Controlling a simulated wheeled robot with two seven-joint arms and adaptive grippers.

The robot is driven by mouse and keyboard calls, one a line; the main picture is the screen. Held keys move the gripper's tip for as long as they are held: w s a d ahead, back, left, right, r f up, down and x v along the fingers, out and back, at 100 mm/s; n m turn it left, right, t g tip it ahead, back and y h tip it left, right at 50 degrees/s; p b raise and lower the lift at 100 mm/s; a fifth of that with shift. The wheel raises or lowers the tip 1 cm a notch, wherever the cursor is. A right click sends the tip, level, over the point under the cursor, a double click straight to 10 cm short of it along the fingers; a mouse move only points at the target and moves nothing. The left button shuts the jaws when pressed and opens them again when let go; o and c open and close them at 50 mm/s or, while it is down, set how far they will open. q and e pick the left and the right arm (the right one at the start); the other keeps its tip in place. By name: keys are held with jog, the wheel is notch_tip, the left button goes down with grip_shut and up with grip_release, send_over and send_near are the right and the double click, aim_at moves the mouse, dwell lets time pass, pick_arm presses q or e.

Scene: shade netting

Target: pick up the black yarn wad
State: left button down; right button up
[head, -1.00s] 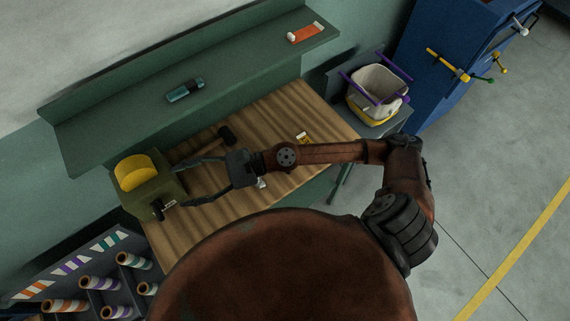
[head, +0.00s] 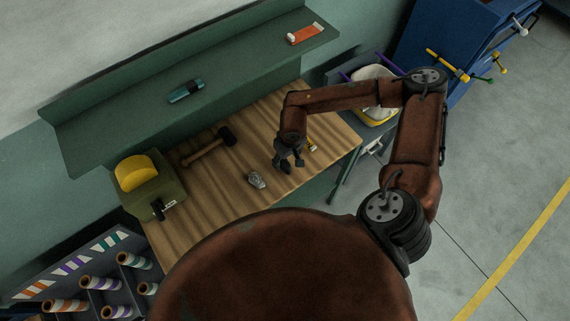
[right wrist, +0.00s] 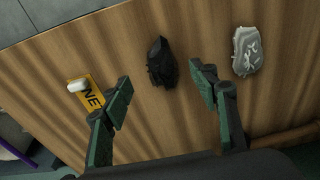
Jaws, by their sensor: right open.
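The black yarn wad (right wrist: 161,62) lies on the wooden bench top in the right wrist view, a dark crumpled lump between and just beyond my fingertips. My right gripper (right wrist: 160,92) is open and empty, with one finger on each side of the picture's middle. In the head view my right gripper (head: 288,162) points down over the right part of the bench. There the wad is hard to tell apart from the dark fingers. My left gripper is not in view.
A grey crumpled wad (right wrist: 246,51) lies to the right of the black one, and a yellow card (right wrist: 91,94) with a white piece lies to the left. A mallet (head: 210,147) and a green box with a yellow top (head: 150,182) occupy the bench's left. A shelf (head: 235,75) runs behind.

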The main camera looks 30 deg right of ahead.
aim_at(285, 163)
jog(key=shift+w+a+f, duration=0.1)
jog(key=shift+w+f, duration=0.05)
jog(key=shift+f, duration=0.8)
jog(key=shift+w+a+f, duration=0.1)
jog(key=shift+f, duration=0.8)
jog(key=shift+c, duration=0.6)
jog(key=c, duration=0.7)
